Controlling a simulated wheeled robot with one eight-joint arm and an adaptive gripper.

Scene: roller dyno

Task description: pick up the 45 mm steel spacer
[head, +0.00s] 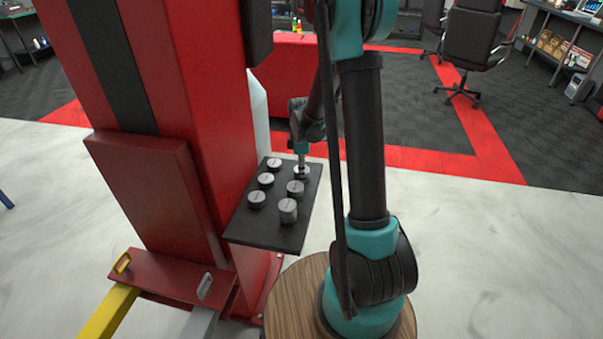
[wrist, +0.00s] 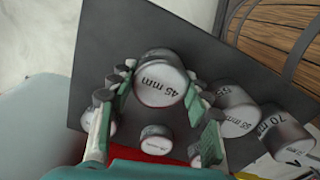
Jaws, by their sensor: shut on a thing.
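The 45 mm steel spacer (wrist: 159,80) is a short grey cylinder with "45 mm" on its pale top. In the wrist view it sits between the two fingers of my gripper (wrist: 158,98), which is shut on it. In the head view my gripper (head: 301,165) points down over a spacer (head: 301,172) at the far right of the dark shelf (head: 262,232). The fingers are too small there to make out. I cannot tell whether the spacer touches the shelf or is just above it.
In the wrist view a 55 spacer (wrist: 235,112) and a 70 mm spacer (wrist: 284,135) stand close on the right. A smaller spacer (wrist: 157,138) is below. A red column (head: 200,130) rises left of the shelf. Pale floor (head: 470,260) lies open on the right.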

